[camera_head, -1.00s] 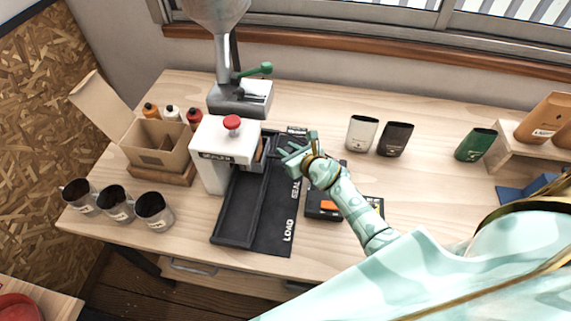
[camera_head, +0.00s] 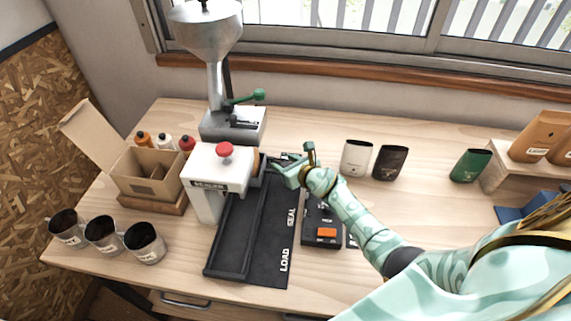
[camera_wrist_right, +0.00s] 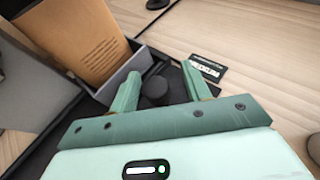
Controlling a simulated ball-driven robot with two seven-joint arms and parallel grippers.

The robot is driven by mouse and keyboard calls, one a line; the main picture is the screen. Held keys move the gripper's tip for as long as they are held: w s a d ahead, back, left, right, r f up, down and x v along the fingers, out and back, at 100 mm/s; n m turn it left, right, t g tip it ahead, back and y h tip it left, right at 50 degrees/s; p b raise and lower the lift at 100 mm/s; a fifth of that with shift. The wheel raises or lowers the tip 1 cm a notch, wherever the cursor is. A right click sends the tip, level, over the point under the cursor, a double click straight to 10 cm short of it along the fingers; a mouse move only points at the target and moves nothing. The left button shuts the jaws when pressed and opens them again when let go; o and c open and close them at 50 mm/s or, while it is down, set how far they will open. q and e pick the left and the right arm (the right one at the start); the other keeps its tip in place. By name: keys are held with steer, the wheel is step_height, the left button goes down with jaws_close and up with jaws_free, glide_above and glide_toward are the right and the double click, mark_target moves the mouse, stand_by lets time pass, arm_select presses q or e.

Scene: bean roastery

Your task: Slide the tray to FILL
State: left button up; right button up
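The small dark grey tray (camera_wrist_right: 130,68) holds a brown bag (camera_wrist_right: 78,38) upright; in the head view the bag (camera_head: 257,163) shows partly behind the sealer (camera_head: 216,170). The tray sits toward the far end of the long black track (camera_head: 236,235). The mat beside it reads LOAD (camera_head: 284,254) in front and SEAL (camera_head: 291,217) farther back. A far label, at the FILL end (camera_wrist_right: 207,67), is too small to read surely. My right gripper (camera_wrist_right: 160,88) has its fingers apart, with the tray's black knob (camera_wrist_right: 153,92) between them; a firm grip is not evident. My left gripper is out of view.
A hopper machine (camera_head: 212,70) with a green lever stands behind the track. A black box with an orange button (camera_head: 326,232) sits right of the mat. White (camera_head: 356,157) and black (camera_head: 389,162) pouches stand farther right. Metal cups (camera_head: 105,233) stand at the left.

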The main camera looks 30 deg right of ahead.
steer(key=p+v, duration=0.6)
steer(key=v, duration=1)
steer(key=shift+s, duration=0.15)
steer(key=shift+f, duration=0.1)
